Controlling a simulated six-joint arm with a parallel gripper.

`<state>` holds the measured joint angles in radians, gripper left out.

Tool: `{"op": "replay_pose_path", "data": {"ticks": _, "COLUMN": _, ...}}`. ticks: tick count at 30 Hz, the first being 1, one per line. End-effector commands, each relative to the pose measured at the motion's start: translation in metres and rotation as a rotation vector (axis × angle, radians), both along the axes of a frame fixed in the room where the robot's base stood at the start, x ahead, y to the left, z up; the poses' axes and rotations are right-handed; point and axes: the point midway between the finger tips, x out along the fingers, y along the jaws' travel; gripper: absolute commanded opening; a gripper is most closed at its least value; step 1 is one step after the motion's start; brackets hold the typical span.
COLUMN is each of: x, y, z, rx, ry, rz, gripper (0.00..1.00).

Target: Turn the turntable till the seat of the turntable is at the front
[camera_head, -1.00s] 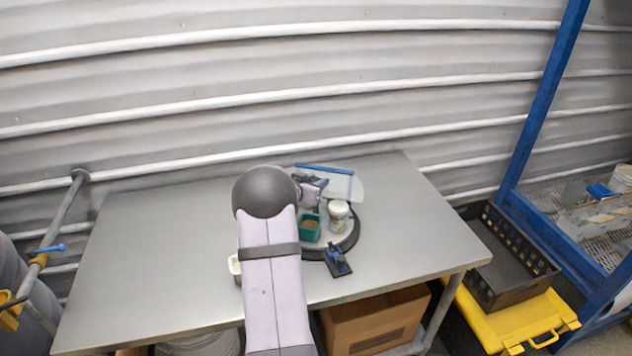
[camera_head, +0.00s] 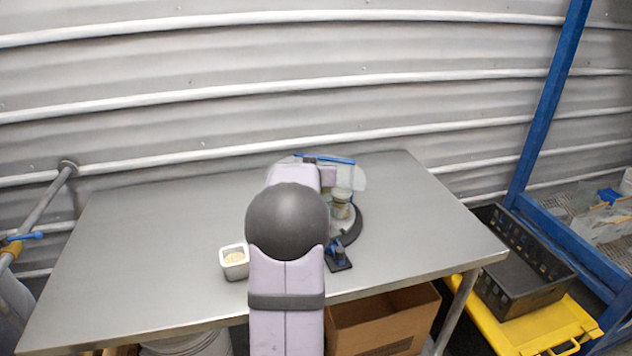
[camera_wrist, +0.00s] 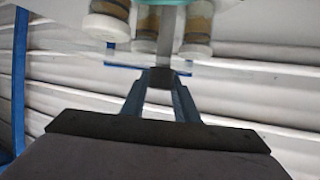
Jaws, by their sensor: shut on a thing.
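The round turntable (camera_head: 356,222) with a dark rim stands on the metal table, mostly hidden behind my arm. A jar (camera_head: 340,208) shows on its right part. A clear panel with a blue top edge (camera_head: 340,161) stands at its back. In the wrist view my gripper (camera_wrist: 160,80) is shut on a grey post (camera_wrist: 172,40), between jars with white lids (camera_wrist: 103,28) and beside a teal edge (camera_wrist: 180,3). I cannot make out the turntable's seat. A blue part on a black base (camera_head: 338,256) stands at the front rim.
A small white square cup (camera_head: 234,262) with beige contents stands left of my arm. The table's left half (camera_head: 140,250) is clear. A cardboard box (camera_head: 375,325) is under the table. A black crate (camera_head: 515,285) on a yellow base and a blue frame (camera_head: 540,115) stand right.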

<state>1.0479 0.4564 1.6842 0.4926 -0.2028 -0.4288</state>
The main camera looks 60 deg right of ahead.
Motion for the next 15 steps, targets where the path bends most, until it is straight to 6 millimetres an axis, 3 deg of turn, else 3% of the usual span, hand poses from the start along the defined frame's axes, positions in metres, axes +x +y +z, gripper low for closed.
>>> {"op": "replay_pose_path", "data": {"ticks": 15, "x": -0.0083, "y": 0.0000, "z": 0.0036, "rx": -0.010, "ry": 0.013, "rz": 0.051, "gripper": 0.00}}
